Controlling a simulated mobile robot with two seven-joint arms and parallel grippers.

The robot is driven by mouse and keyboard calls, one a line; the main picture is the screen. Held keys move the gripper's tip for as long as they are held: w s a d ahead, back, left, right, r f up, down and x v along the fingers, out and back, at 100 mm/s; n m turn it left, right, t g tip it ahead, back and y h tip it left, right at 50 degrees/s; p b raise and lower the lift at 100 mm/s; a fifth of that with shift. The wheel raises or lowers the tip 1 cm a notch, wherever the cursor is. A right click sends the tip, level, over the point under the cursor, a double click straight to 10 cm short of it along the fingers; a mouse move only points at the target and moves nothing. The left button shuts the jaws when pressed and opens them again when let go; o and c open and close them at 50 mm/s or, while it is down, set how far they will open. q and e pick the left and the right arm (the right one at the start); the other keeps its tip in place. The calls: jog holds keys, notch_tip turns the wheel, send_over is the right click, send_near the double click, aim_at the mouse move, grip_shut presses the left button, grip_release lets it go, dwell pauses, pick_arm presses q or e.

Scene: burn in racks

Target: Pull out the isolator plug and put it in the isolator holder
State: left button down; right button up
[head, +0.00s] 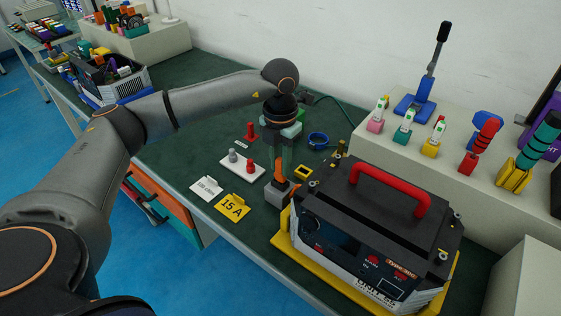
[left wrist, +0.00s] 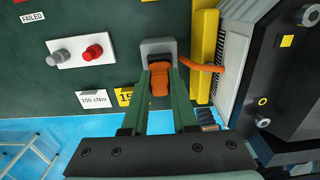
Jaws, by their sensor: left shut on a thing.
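An orange plug (head: 280,184), which looks like the isolator plug, stands at a grey socket block (head: 276,195) beside the front left of the power unit. My left gripper (head: 281,172) reaches down from above and is shut on the plug. In the left wrist view, my green fingers (left wrist: 161,88) sit on both sides of the orange plug (left wrist: 160,76), whose far end meets the grey block (left wrist: 158,46). How deep it sits is hidden. A small yellow square frame (head: 303,173) lies just right of the gripper; I cannot tell whether it is the isolator holder.
The power unit (head: 370,243) with a red handle stands on a yellow base at right. A white plate (head: 234,168) with grey and red knobs and a yellow "15 A" card (head: 233,207) lie left of the gripper. A blue ring (head: 318,140) lies behind. An orange cable (left wrist: 203,67) runs rightward.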

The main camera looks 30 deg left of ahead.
dwell(0.4)
pick_arm(q)
jog(key=shift+r+p, duration=0.85)
jog(key=shift+r, duration=0.25)
